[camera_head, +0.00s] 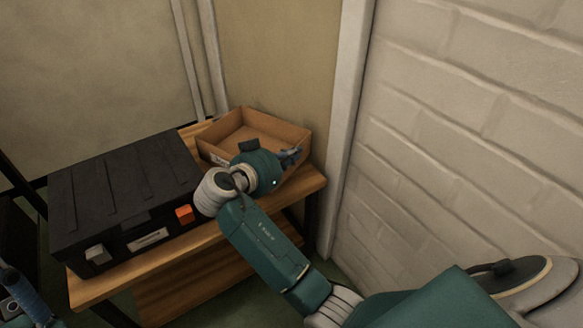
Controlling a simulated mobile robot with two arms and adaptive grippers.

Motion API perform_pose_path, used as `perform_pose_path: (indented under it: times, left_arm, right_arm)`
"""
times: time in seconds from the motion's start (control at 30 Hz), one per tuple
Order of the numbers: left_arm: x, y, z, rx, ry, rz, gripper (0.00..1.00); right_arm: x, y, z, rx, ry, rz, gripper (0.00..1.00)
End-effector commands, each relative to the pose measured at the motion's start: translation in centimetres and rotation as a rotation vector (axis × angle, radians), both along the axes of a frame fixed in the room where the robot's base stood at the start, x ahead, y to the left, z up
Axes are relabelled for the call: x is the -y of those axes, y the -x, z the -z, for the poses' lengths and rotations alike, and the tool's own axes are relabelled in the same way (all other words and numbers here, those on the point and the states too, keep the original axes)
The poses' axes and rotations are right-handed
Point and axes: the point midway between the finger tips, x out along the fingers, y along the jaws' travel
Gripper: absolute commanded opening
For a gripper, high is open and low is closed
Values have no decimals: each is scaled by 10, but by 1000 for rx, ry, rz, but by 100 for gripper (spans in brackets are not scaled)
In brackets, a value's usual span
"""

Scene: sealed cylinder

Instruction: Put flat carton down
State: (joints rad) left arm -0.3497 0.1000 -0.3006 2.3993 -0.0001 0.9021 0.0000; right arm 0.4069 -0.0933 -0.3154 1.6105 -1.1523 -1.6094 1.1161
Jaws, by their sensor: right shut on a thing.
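The flat carton (262,125) is a shallow, open-topped brown box. It is on the wooden bench at the back, against the wall, and looks level and empty. My right arm reaches in from the lower right, and my right gripper (290,156) is at the carton's near right side, shut on its edge. The wrist hides part of the carton's front wall, and the fingertips are small in view. I cannot tell whether the carton's whole underside touches the bench.
A black ribbed case (125,185) with an orange latch stands on the wooden bench (165,262), left of the carton. A white brick wall (460,130) and a pale post (346,130) close off the right side. A lower shelf shows under the bench top.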

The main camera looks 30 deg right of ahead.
Motion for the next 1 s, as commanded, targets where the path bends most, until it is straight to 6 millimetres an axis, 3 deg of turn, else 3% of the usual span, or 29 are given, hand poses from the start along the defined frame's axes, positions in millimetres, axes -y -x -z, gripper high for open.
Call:
perform_pose_path:
  times: [0.3, 0.5, 0.6, 1.0]
  left_arm:
    - [1, -1, 18, 4, -3, 0, 40]
    - [2, -2, 12, 15, -6, 0, 40]
    - [1, -2, 11, 16, -6, 0, 40]
    - [0, -1, 10, 14, 0, -1, 40]
  right_arm:
    - [0, -1, 35, 1, 3, 0, 0]
    - [0, -1, 35, 0, -1, 0, 0]
    - [0, 0, 36, -3, -2, -1, 25]
    - [2, -2, 33, -1, -1, -1, 26]
